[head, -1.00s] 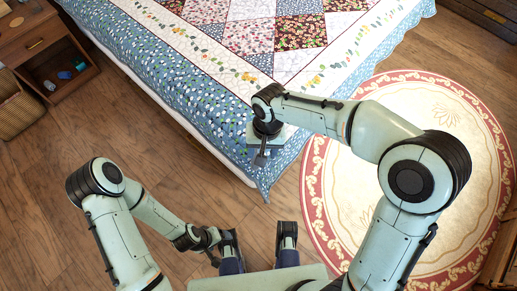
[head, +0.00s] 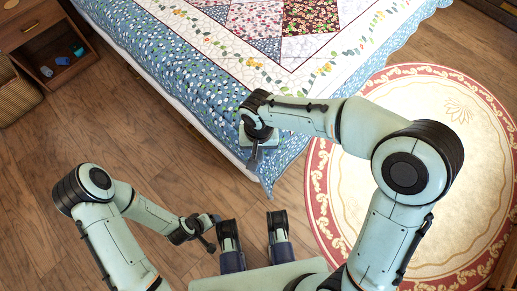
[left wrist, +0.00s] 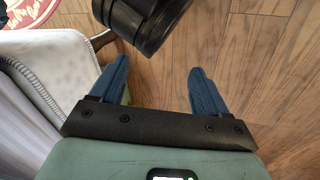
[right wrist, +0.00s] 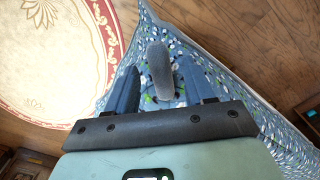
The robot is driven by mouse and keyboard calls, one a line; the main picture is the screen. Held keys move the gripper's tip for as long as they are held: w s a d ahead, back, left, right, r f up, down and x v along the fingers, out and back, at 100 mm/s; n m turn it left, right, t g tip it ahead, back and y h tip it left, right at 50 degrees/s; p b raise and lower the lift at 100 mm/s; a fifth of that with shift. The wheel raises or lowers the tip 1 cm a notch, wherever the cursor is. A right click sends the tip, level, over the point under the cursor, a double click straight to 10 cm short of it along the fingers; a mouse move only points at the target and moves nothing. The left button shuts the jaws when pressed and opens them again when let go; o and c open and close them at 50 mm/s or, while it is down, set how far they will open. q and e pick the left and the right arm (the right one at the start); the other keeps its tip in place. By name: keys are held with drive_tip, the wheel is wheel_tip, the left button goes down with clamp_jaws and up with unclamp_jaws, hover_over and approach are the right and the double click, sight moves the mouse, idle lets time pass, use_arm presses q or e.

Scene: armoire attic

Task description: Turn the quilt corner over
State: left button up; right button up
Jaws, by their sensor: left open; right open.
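The patchwork quilt (head: 205,100) covers the bed, with a blue floral border that hangs over the edges. Its near corner (head: 268,180) points down toward me over the wooden floor and lies flat, not folded. My right gripper (head: 255,155) is over this corner. In the right wrist view its open blue fingers (right wrist: 157,67) point at the blue floral border (right wrist: 185,90). A grey rounded piece shows between them; I cannot tell what it is. My left gripper (head: 207,236) is open, low over the floor and away from the quilt. Its fingers (left wrist: 158,68) are empty.
A round cream and red rug (head: 430,190) lies right of the bed. A wooden nightstand (head: 35,30) with small items on its shelf stands at upper left, beside a wicker basket (head: 15,98). A pale upholstered seat (left wrist: 55,65) shows in the left wrist view. Bare floor lies left of the bed.

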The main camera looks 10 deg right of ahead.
use_arm(q)
drive_tip(key=shift+w+a+f, duration=0.1)
drive_tip(key=shift+w, duration=0.1)
use_arm(e)
drive_tip(key=shift+f, duration=0.4)
clamp_jaws()
wheel_tip(320, 180, up, 4)
drive_tip(key=g+p, duration=0.1)
drive_tip(key=p, duration=0.3)
drive_tip(key=shift+w, duration=0.15)
use_arm(q)
drive_tip(key=s+d+r+g+h+p, duration=0.1)
drive_tip(key=s+d+r+g+p, duration=0.2)
drive_tip(key=s+r+p, duration=0.75)
drive_tip(key=w+r+t+p, duration=0.1)
drive_tip(key=w+r+p, duration=0.9)
drive_tip(key=r, duration=0.6)
drive_tip(key=shift+w+m, duration=0.4)
drive_tip(key=shift+w, duration=0.45)
use_arm(e)
drive_tip(key=w+r+g, duration=0.3)
drive_tip(key=r, duration=0.5)
drive_tip(key=w+d+r+g+y, duration=0.1)
drive_tip(key=w+r+g, duration=0.2)
drive_tip(key=r, duration=0.6)
drive_tip(key=shift+w+d, duration=0.15)
drive_tip(key=shift+w, duration=0.65)
